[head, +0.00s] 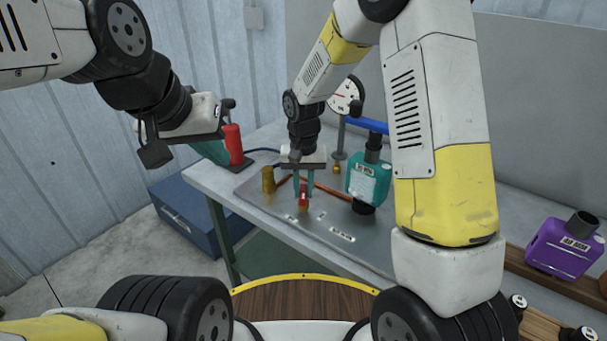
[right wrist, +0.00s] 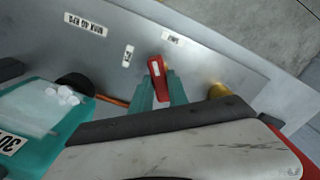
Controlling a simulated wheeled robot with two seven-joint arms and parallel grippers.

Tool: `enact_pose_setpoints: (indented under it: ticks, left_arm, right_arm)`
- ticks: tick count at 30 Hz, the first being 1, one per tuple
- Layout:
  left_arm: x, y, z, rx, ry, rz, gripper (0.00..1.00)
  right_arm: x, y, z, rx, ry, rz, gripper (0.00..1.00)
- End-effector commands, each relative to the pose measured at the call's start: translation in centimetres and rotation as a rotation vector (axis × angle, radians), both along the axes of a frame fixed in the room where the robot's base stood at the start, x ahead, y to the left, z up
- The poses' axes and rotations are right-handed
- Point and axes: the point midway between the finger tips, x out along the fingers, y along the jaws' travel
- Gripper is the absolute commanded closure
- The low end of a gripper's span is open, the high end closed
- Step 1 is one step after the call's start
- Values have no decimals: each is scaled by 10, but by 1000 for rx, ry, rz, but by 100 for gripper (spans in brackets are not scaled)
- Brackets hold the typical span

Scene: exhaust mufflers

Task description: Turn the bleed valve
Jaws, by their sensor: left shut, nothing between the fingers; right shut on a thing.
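The bleed valve shows as a small red handle (head: 303,198) on the grey metal panel on the bench. The right wrist view shows the same red handle (right wrist: 158,76) with a pale mark on its face. My right gripper (head: 303,186) points down at it, its teal fingers (right wrist: 161,95) on either side of the handle and shut on it. The valve's lower part is hidden. My left gripper (head: 212,151) is shut and empty, up at the left, apart from the valve. Its fingers show only partly.
A brass cylinder (head: 268,180) and copper pipe (head: 333,192) are close to the valve. A teal container (head: 369,180) stands to the right, a round gauge (head: 346,95) behind. A red cylinder (head: 233,144) is near my left gripper. A purple container (head: 562,248) is far right.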

Motion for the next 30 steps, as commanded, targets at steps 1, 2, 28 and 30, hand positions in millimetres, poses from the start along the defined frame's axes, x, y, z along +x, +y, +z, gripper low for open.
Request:
enact_pose_setpoints:
  ticks: [1,2,28,30]
  left_arm:
    - [0,0,0,0,0,0,100]
    - [0,0,0,0,0,0,100]
    - [0,0,0,0,0,0,100]
    - [0,0,0,0,0,0,100]
  right_arm:
    - [0,0,1,1,-1,44,100]
    - [0,0,0,1,-1,73,100]
    - [1,0,1,0,-2,825,100]
    - [1,0,1,0,-2,860,100]
